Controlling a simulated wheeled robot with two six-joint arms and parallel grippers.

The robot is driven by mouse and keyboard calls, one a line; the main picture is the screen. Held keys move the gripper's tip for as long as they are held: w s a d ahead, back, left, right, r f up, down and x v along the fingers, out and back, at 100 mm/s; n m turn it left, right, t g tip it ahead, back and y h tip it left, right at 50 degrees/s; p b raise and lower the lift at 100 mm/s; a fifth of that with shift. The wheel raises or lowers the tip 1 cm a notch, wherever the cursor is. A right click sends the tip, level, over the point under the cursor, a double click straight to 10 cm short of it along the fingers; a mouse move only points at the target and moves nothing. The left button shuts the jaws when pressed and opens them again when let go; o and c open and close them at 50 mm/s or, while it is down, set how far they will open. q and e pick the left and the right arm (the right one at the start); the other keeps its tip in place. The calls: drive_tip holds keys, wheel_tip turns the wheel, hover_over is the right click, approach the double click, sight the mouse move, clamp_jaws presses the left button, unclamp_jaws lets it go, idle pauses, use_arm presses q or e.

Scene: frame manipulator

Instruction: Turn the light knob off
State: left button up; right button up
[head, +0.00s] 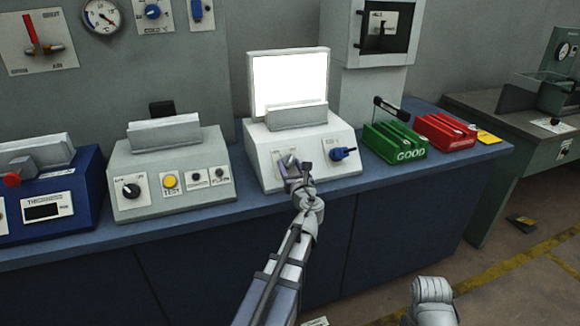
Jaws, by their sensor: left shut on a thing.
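The white light box (268,177) stands on the blue bench with its screen (288,84) glowing bright white. Its front has a small switch plate (284,154) on the left and a blue knob (343,153) on the right. My left gripper (291,165) is at the left plate, shut on the light knob there. The gripper hides most of that knob, so its angle cannot be read. A white part of my right arm (432,298) shows at the bottom right, but its gripper is not visible.
A grey test box (170,185) and a blue box (60,180) stand to the left. Green GOOD (408,155) and red (445,132) trays sit to the right. The bench's blue front edge (220,217) runs below the boxes.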

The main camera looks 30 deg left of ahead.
use_arm(q)
clamp_jaws()
